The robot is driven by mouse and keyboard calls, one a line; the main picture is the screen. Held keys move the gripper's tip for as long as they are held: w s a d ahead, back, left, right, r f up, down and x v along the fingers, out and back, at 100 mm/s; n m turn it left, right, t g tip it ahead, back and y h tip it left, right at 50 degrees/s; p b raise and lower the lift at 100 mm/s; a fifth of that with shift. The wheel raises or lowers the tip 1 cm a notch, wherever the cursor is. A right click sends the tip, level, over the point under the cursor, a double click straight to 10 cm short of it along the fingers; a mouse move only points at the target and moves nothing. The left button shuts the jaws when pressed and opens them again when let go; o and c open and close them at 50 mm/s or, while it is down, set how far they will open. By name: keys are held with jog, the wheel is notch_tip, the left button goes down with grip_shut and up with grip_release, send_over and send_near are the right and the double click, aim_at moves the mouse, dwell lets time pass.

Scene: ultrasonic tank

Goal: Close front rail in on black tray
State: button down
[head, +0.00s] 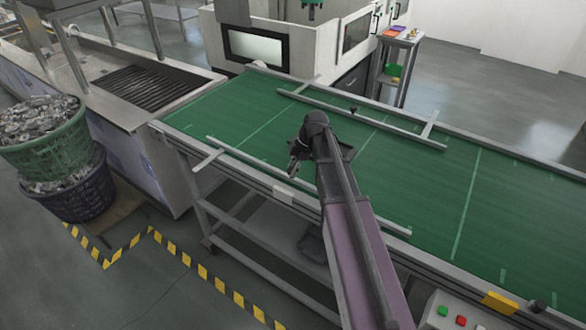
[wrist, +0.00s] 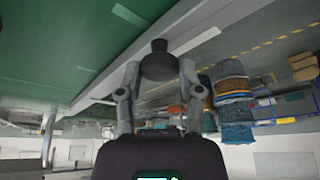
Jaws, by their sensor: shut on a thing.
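The front rail (head: 248,158) is a pale bar along the near side of the green belt, its middle hidden by my arm. My gripper (head: 293,168) is over the near edge of the belt, at this rail. In the wrist view my gripper (wrist: 158,85) is shut on a dark rounded knob (wrist: 158,60), held between both fingers. A dark flat shape (head: 347,151) shows beside my arm over the belt; I cannot tell whether it is the black tray or part of my wrist.
The back rail (head: 375,120) crosses the far side of the belt (head: 430,180), with a black knob (head: 353,110). Baskets of metal parts (head: 48,140) stand at the left. A button panel (head: 460,315) and yellow block (head: 500,302) are at the near right.

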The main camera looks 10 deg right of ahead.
jog(key=w+d, duration=0.7)
jog(key=d, duration=0.1)
jog(key=shift+w+d, duration=0.2)
jog(key=shift+w, duration=0.2)
jog(key=shift+c, duration=1.3)
grip_release()
jog(key=shift+d+f, duration=0.1)
jog(key=shift+s+a, duration=0.2)
jog(key=shift+a, duration=0.05)
